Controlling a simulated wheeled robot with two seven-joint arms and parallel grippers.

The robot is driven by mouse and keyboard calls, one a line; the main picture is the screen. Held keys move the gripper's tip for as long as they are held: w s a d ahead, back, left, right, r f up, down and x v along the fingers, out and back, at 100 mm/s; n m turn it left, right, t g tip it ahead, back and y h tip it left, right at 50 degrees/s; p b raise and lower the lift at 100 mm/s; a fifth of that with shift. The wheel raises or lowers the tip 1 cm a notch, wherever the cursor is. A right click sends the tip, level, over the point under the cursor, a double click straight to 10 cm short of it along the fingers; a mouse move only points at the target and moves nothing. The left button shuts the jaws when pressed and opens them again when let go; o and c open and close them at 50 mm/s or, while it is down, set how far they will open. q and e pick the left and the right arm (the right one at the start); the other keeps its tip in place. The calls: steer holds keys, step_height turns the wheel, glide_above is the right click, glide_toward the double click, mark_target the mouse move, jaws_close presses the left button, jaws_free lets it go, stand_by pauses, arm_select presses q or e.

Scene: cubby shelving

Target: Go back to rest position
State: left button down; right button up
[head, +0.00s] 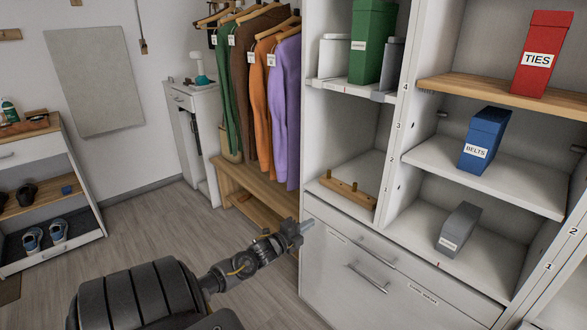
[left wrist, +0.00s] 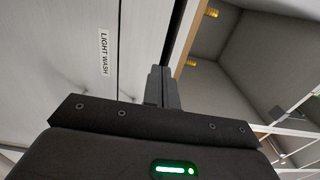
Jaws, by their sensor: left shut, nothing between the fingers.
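My left arm reaches in from the bottom left of the head view. Its gripper (head: 305,228) is shut and empty, in front of the white drawer front at the shelving's lower left corner. In the left wrist view the two dark fingers (left wrist: 163,88) are together, with nothing between them. A "LIGHT WASH" label (left wrist: 105,52) shows on a white panel beside them. My right gripper is not in view.
The shelving holds a green box (head: 373,42), a red TIES box (head: 541,55), a blue BELTS box (head: 485,140), a grey box (head: 458,230) and a wooden peg piece (head: 347,191). Clothes hang above a wooden bench (head: 255,199). Open floor (head: 150,230) lies left.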

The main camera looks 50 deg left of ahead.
arm_select(q)
steer(key=s, duration=0.5)
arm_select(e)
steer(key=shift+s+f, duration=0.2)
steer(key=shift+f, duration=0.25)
arm_select(q)
steer(key=shift+f, duration=0.1)
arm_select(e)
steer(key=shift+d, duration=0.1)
